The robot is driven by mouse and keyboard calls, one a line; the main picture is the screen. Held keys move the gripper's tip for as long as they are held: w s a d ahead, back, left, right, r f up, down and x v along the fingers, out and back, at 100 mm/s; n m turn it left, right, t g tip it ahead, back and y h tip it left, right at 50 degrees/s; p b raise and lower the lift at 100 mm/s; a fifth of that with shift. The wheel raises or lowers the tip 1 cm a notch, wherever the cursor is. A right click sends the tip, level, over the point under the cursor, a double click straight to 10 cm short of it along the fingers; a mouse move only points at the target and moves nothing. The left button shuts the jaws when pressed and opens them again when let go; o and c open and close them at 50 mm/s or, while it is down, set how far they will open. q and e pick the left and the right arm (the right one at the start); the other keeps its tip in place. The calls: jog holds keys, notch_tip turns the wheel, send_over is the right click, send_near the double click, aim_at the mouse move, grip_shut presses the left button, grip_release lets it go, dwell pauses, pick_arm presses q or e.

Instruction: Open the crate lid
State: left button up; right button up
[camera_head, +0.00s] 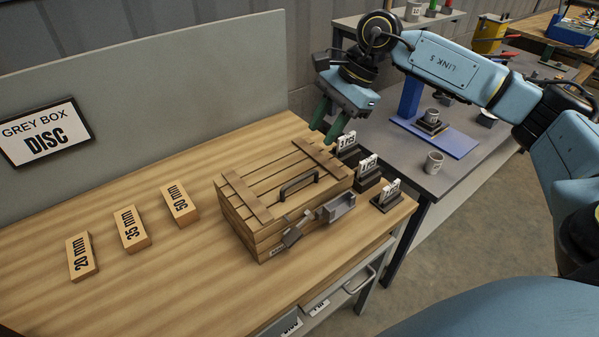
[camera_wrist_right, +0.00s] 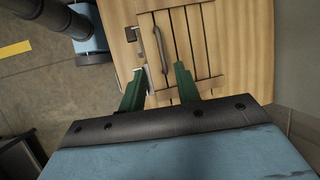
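A wooden slatted crate (camera_head: 255,229) stands on the wooden bench. Its lid (camera_head: 268,185) lies flat and closed on top, with a dark bar handle (camera_head: 300,184) near the front edge. Metal latch parts (camera_head: 338,207) sit on the crate's front side. My right gripper (camera_head: 332,135) is above and behind the crate's right end, with its green fingers apart and nothing between them. In the right wrist view the open fingers (camera_wrist_right: 160,84) point toward the lid, and the handle (camera_wrist_right: 160,50) shows beyond them. My left gripper is not in view.
A grey panel with a DISC sign (camera_head: 46,132) rises behind the bench.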

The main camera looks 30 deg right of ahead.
aim_at(295, 181)
jog(key=p+x, duration=0.2)
jog(key=x, duration=1.1)
jog(key=shift+d+f, duration=0.15)
jog(key=shift+d, duration=0.05)
grip_shut()
